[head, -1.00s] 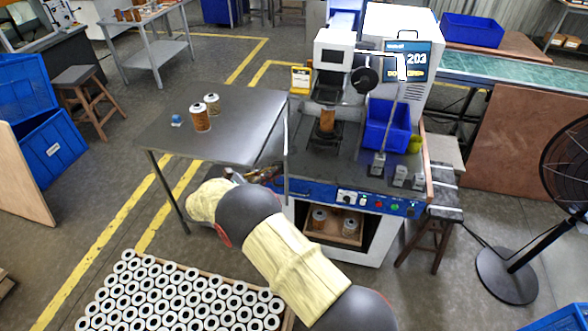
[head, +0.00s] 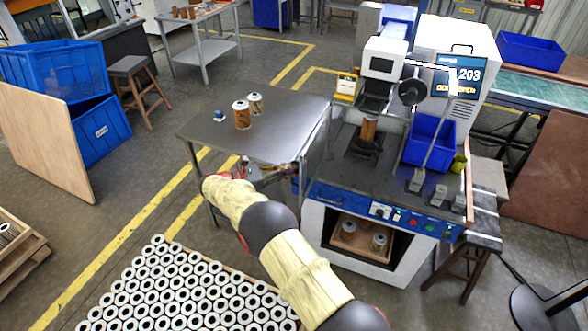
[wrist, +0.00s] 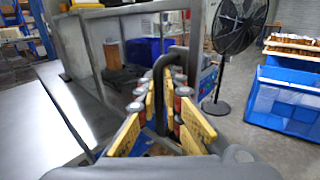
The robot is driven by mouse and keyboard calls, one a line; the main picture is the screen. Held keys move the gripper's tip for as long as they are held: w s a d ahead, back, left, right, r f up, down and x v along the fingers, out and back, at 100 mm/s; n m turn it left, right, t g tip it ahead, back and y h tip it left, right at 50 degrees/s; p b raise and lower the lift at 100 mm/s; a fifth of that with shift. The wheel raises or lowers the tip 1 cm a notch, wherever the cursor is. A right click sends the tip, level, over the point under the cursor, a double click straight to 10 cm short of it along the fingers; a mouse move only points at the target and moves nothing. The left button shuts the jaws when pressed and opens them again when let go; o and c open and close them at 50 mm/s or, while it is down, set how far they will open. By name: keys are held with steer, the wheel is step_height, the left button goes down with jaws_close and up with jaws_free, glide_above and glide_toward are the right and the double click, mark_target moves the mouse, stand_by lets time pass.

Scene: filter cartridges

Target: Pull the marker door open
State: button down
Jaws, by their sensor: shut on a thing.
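The marker (head: 385,215) is a white and blue bench machine with a brown cartridge (head: 369,129) upright in its fixture. Its door shows as a thin, clear-looking panel with a grey frame (wrist: 98,52) in the wrist view. In the head view the door seems nearly edge-on at the machine's left side, out from the front; its exact angle is hard to tell. My gripper (head: 294,172) is at that side, by the table's right edge. In the wrist view its yellow-padded fingers (wrist: 163,112) are shut on the dark, bent door handle (wrist: 172,60).
A grey table (head: 270,135) with two cartridges (head: 242,115) stands left of the marker. A tray of white-ended cartridges (head: 190,290) lies in front. A blue bin (head: 428,140) sits on the machine's right. A black fan (wrist: 238,25) stands beyond.

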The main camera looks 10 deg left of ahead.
steer(key=shift+w+r, duration=0.1)
steer(key=shift+r, duration=0.5)
steer(key=c, duration=2)
jaws_free()
steer(key=f+v, duration=0.1)
steer(key=v, duration=1)
steer(key=shift+a, duration=0.4)
steer(key=shift+f, duration=0.1)
